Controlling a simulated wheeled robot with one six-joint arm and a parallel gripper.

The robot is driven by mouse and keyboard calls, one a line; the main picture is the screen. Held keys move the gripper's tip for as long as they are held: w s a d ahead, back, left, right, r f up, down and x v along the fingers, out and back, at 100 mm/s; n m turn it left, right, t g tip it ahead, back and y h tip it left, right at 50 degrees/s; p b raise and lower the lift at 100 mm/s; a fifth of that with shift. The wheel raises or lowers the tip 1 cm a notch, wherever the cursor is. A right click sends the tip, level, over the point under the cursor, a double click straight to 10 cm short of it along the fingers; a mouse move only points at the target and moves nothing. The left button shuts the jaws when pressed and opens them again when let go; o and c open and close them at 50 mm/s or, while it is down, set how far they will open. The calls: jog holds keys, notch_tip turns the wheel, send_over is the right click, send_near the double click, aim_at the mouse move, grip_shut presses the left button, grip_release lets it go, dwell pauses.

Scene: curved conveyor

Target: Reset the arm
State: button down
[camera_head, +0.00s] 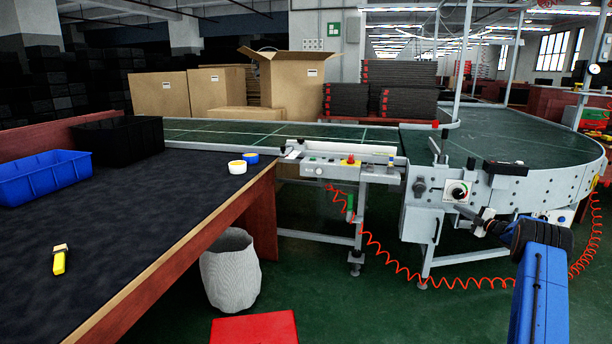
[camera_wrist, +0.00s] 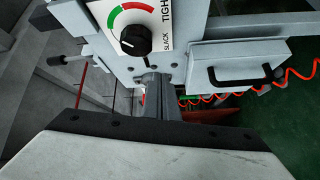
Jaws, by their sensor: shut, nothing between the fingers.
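My arm (camera_head: 541,285) reaches up from the lower right in the head view, blue with a black wrist. My gripper (camera_head: 468,211) is at its end, in front of the conveyor's control box, just below and right of the dial (camera_head: 457,191). In the wrist view my gripper (camera_wrist: 152,82) is shut and empty, its fingers pointing at the white panel below the dial (camera_wrist: 135,40), which has a black knob, a green and red arc, and the words SLACK and TIGHT. I cannot tell whether the fingertips touch the panel.
The curved conveyor (camera_head: 520,140) stands close behind my gripper. A coiled red hose (camera_head: 400,268) hangs below it. A dark-topped table (camera_head: 130,215) with a blue bin (camera_head: 45,178) and black crate (camera_head: 118,140) is left. A white basket (camera_head: 230,272) stands on the green floor.

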jog(key=s+a+r+m+h, duration=0.2)
jog(key=a+r+m+h, duration=0.25)
jog(key=r, duration=0.75)
jog(key=s+a+r+m+h, duration=0.1)
jog(key=a+r+m+h, duration=0.3)
jog(key=r, duration=0.8)
jog(key=s+a+r+m+g+h, duration=0.1)
jog(key=s+a+r+m, duration=0.1)
jog(key=s+a+r, duration=0.35)
jog(key=s+a+r+m+g+h, duration=0.1)
jog(key=s+a+r+m+h, duration=0.15)
jog(key=s+a, duration=0.6)
jog(key=s+a+f+m+g+y, duration=0.15)
jog(key=s+a, duration=0.25)
jog(key=s, duration=0.9)
jog(key=s+a+m+g+h, duration=0.1)
jog(key=s+a+m+g, duration=0.3)
jog(key=s, duration=0.9)
jog(key=s+a+f+g+y, duration=0.1)
jog(key=s+a+f, duration=0.3)
jog(key=s, duration=0.8)
jog(key=s+a+f+m+g+y, duration=0.1)
jog(key=s+a+f, duration=0.4)
jog(key=s, duration=0.7)
jog(key=s+a+f+g+y, duration=0.2)
jog(key=s+a+f, duration=0.3)
jog(key=s, duration=0.8)
notch_tip(320, 180, down, 2)
jog(key=shift+a+f+g, duration=0.25)
jog(key=shift+g, duration=0.1)
